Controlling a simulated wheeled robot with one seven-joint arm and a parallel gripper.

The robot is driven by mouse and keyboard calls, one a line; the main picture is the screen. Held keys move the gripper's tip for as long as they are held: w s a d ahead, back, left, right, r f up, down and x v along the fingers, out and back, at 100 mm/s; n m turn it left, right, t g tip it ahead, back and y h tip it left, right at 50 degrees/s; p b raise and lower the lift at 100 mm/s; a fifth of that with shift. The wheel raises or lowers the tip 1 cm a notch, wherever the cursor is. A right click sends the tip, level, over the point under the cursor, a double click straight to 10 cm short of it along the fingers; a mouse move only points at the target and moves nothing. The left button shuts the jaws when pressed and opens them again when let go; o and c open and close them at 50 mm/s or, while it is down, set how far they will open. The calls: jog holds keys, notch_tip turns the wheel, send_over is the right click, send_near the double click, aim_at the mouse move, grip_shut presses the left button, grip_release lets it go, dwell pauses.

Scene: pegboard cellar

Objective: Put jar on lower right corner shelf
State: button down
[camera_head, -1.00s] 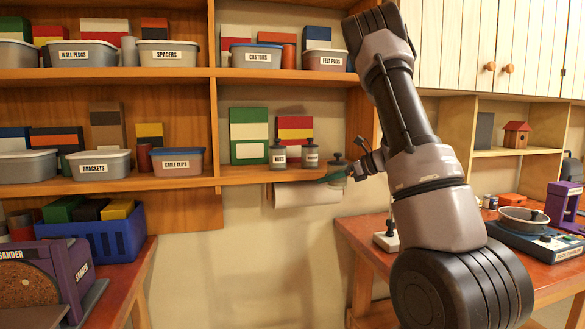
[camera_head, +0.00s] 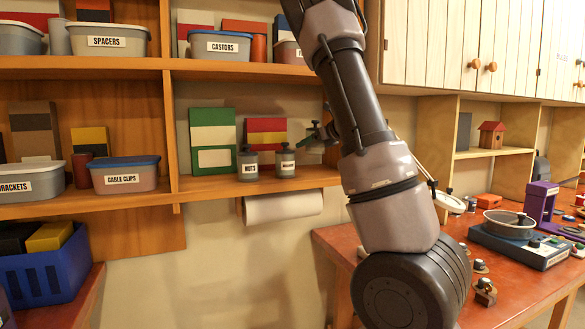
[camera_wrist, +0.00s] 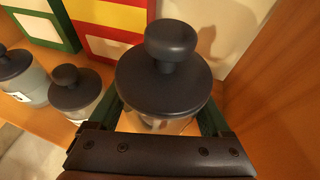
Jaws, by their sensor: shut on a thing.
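My gripper (camera_wrist: 163,118) is shut on a jar with a dark knobbed lid (camera_wrist: 165,75), which stands upright between the fingers in the wrist view. In the head view my gripper (camera_head: 320,134) is at the right end of the lower wooden shelf (camera_head: 225,189), and my arm largely hides the held jar. Two similar grey jars stand on that shelf to its left: one labelled NUTS (camera_head: 248,168) and a second jar (camera_head: 286,165). Both also show at the left in the wrist view. I cannot tell whether the held jar touches the shelf.
Green (camera_head: 212,140) and red-yellow boxes (camera_head: 266,132) stand behind the jars. A wooden side panel (camera_wrist: 285,75) is close on the right. A paper roll (camera_head: 284,206) hangs below the shelf. A red-brown workbench (camera_head: 340,245) with several items is at the right.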

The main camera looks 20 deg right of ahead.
aim_at(310, 173)
notch_tip(310, 173, down, 7)
jog(key=shift+r, duration=0.1)
dwell(0.3)
